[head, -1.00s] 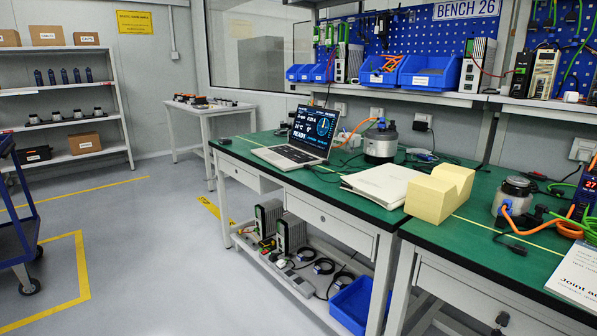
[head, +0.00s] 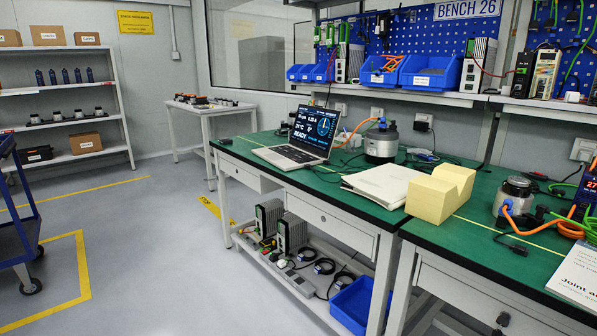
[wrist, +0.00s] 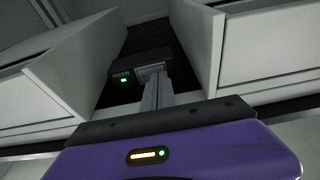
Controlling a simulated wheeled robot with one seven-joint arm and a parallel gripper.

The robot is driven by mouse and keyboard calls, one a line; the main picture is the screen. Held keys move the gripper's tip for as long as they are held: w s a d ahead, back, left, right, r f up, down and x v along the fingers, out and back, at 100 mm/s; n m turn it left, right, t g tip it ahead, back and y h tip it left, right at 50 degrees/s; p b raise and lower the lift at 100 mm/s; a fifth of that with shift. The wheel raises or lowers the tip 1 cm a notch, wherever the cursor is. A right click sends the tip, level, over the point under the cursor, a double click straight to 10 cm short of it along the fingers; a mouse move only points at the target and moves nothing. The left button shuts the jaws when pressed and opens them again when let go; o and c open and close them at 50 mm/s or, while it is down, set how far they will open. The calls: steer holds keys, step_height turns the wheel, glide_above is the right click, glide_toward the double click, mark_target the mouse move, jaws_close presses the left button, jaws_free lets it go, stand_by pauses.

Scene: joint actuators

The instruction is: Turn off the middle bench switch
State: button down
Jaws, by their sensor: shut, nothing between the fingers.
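Several wall plates show behind the bench in the head view: one at the left (head: 341,108), one in the middle (head: 376,113) and one (head: 423,120) with a dark plug on it. Another plate (head: 581,149) is at the far right. They are too small to tell switch from socket or on from off. My gripper (wrist: 151,72) is not in the head view. In the wrist view its pale fingers are together and empty, reaching out beyond the purple housing.
The green bench (head: 235,150) carries a laptop (head: 297,140), white binder (head: 382,186), yellow block (head: 440,193) and round motors. A lower shelf holds drives and a blue bin (head: 352,303). Pale panels (wrist: 262,50) flank my fingers.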

steer(key=shift+b+x, duration=0.8)
steer(key=shift+b, duration=0.05)
stand_by(0.4)
steer(key=p+v, duration=0.7)
steer(key=v, duration=0.2)
stand_by(0.7)
